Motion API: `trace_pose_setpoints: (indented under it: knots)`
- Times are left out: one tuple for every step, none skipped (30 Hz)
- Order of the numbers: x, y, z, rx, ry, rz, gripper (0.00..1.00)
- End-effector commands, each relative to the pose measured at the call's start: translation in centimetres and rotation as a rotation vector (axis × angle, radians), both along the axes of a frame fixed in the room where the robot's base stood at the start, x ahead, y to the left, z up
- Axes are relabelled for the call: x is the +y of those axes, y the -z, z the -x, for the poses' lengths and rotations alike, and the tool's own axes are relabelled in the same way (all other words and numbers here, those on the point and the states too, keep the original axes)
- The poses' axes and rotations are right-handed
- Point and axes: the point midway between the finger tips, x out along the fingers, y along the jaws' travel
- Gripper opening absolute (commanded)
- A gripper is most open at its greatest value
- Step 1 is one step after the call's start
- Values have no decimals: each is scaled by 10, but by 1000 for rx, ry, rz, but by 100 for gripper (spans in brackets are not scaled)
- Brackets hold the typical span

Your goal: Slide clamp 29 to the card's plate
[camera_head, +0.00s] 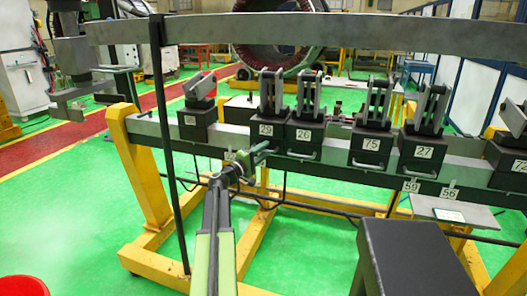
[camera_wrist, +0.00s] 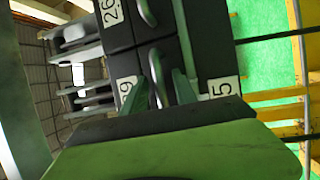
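Clamp 29 (camera_head: 266,129) is a dark block with upright grey jaws on the long rail, directly left of clamp 26 (camera_head: 304,135). My gripper (camera_head: 258,151) is at the lower front of clamp 29 and hides its handle in the head view. In the wrist view, the fingers (camera_wrist: 162,88) stand on either side of a light curved handle, apparently with a gap; firm contact cannot be seen. The label of clamp 29 (camera_wrist: 126,87) is partly covered there. A small pale card (camera_head: 450,215) lies on a grey stand; its writing is unreadable.
Clamps 75 (camera_head: 371,144) and 27 (camera_head: 423,153) stand further right, and another clamp (camera_head: 194,121) stands left. Bare rail (camera_head: 150,128) shows at far left. Plates 59 (camera_head: 411,186) and 56 (camera_head: 449,193) hang below the rail. A plate ending in 5 (camera_wrist: 223,87) is near my fingers.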

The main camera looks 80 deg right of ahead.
Motion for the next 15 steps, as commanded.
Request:
trace_pose_setpoints:
  knots:
    - [0, 0, 0, 0, 0, 0, 34]
    - [0, 0, 0, 0, 0, 0, 34]
    - [0, 0, 0, 0, 0, 0, 34]
    - [0, 0, 0, 0, 0, 0, 30]
    - [0, 0, 0, 0, 0, 0, 26]
    - [0, 0, 0, 0, 0, 0, 21]
    - [0, 0, 0, 0, 1, 0, 17]
    - [0, 0, 0, 0, 1, 0, 13]
    - [0, 0, 0, 0, 1, 0, 8]
    - [0, 0, 0, 0, 1, 0, 4]
    - [0, 0, 0, 0, 1, 0, 0]
    - [0, 0, 0, 0, 1, 0, 0]
    - [0, 0, 0, 0, 1, 0, 0]
    - [0, 0, 0, 0, 1, 0, 0]
    - [0, 0, 0, 0, 1, 0, 0]
